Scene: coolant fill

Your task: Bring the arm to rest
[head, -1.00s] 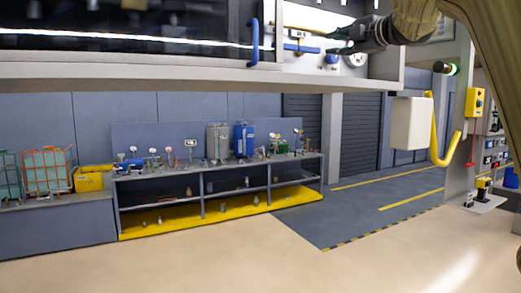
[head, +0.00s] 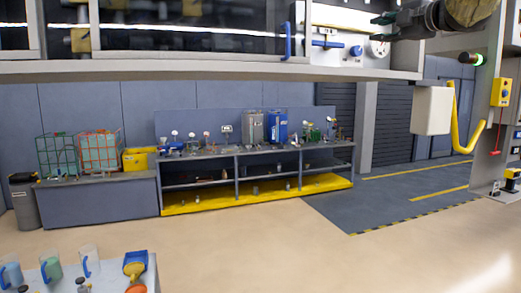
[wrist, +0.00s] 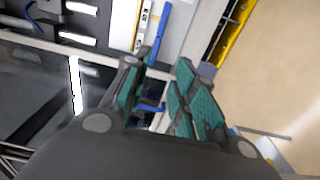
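My gripper (head: 378,19) is at the upper right of the head view, in front of a white panel (head: 322,62). In the wrist view, its two teal-padded fingers (wrist: 160,72) stand apart with a gap between them and nothing held. A blue lever (wrist: 160,32) shows beyond the fingers, apart from them. The dark wrist housing hides the lower part of the wrist view. Part of my arm shows at the top right of the head view.
A pale beam (head: 200,70) crosses the head view below the panel. A white box (head: 432,110) and yellow pipe (head: 457,125) hang at right. A workbench (head: 250,152) stands at the back. A table (head: 110,277) with jugs is at lower left. The floor between is clear.

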